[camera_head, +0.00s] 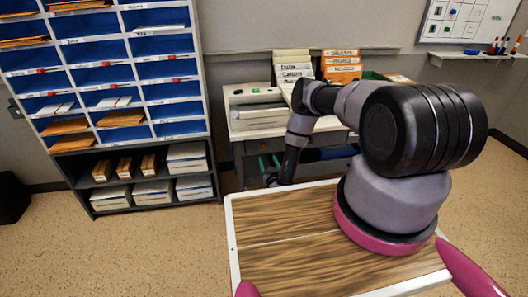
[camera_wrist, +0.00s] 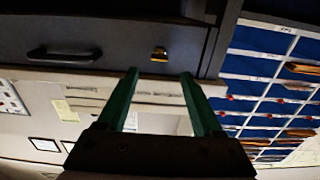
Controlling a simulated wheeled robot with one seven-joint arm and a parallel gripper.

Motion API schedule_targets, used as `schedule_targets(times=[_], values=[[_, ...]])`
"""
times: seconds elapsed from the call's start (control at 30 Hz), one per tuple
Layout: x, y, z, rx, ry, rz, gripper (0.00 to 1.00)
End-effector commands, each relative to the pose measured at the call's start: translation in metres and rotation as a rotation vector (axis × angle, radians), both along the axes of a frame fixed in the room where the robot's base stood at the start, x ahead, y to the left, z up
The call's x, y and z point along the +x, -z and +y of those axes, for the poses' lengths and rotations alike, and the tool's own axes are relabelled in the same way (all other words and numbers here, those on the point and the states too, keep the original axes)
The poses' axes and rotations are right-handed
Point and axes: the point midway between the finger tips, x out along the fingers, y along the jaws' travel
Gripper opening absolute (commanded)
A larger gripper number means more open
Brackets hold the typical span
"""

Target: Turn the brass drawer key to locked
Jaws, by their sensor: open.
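The brass drawer key (camera_wrist: 159,53) sits in the dark front of a drawer (camera_wrist: 110,42). A black bar handle (camera_wrist: 64,54) is left of it in the wrist view. My gripper (camera_wrist: 160,74) has two green fingers, spread wide with nothing between them. The key lies just beyond the fingertips, about midway between them, and apart from them. The key's exact turn is too small to tell. In the head view my arm reaches down in front of the desk (camera_head: 240,128), and the key does not show there.
The wrist view is turned over. A blue pigeonhole shelf (camera_head: 128,48) with papers stands left of the desk, and shows at right in the wrist view (camera_wrist: 262,40). Folders (camera_head: 341,66) stand on the desk. Open floor lies before the shelf.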

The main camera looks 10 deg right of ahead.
Motion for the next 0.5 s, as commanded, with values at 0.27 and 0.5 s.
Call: schedule_targets(times=[0.27, 0.5], values=[[0.054, -0.002, 0.002, -0.001, -0.003, -0.004, 0.68], [0.078, -0.001, 0.000, -0.001, 0.000, -0.001, 0.68]])
